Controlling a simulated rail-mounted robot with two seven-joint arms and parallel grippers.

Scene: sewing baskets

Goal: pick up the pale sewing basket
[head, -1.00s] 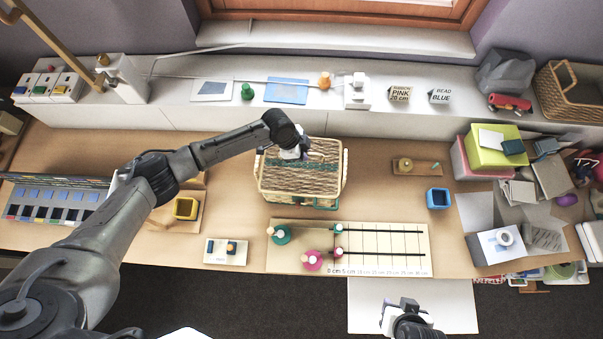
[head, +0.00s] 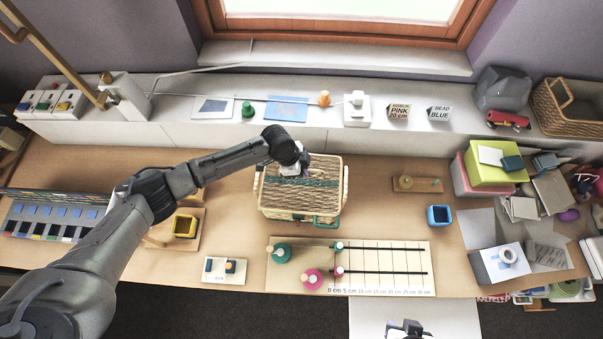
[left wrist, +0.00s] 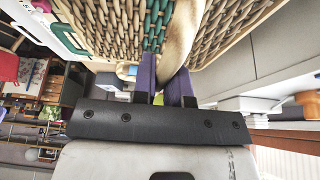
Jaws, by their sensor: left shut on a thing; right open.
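The pale sewing basket (head: 302,197) is woven wicker with a green band across its top. It is near the middle of the table in the head view. My left gripper (head: 293,172) is over its top. In the left wrist view, the purple fingers of my left gripper (left wrist: 168,85) are shut on the basket's pale handle (left wrist: 181,35), with the woven basket (left wrist: 115,28) filling the top of the picture. Whether the basket's base touches the table is hidden. My right gripper (head: 407,328) is open and empty at the bottom edge of the head view.
A board with a centimetre scale (head: 385,285) and green and pink spools lies in front of the basket. A white ledge (head: 220,135) runs behind. Stacked boxes (head: 490,165) fill the right end.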

